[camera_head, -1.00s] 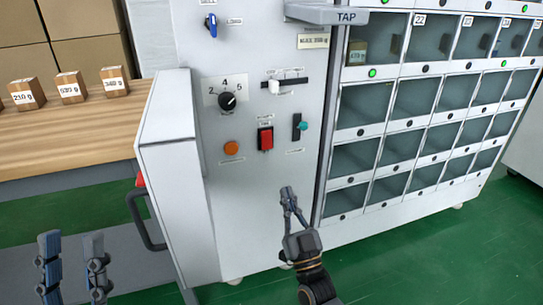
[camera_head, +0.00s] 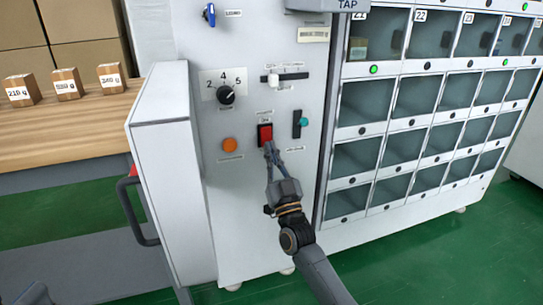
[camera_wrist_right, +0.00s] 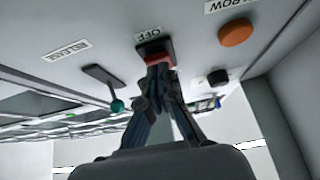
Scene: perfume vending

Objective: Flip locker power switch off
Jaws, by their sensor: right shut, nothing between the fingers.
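The red rocker power switch (camera_head: 265,134) in its dark frame sits on the locker's white control panel (camera_head: 240,190). My right gripper (camera_head: 269,148) is shut and empty, with its fingertips at the lower part of the switch. In the right wrist view the closed fingertips (camera_wrist_right: 158,72) cover much of the red switch (camera_wrist_right: 158,58), and a label reading "OFF" shows beside it. I cannot tell for sure whether the tips press on it. My left gripper (camera_head: 35,294) shows only in part at the lower left edge.
Close to the switch are an orange button (camera_head: 229,145), a lever with a teal knob (camera_head: 303,122), a black dial (camera_head: 226,95) and a white slider (camera_head: 273,81). Locker compartments (camera_head: 364,101) stand to the right. A dark handle (camera_head: 133,208) sticks out at left.

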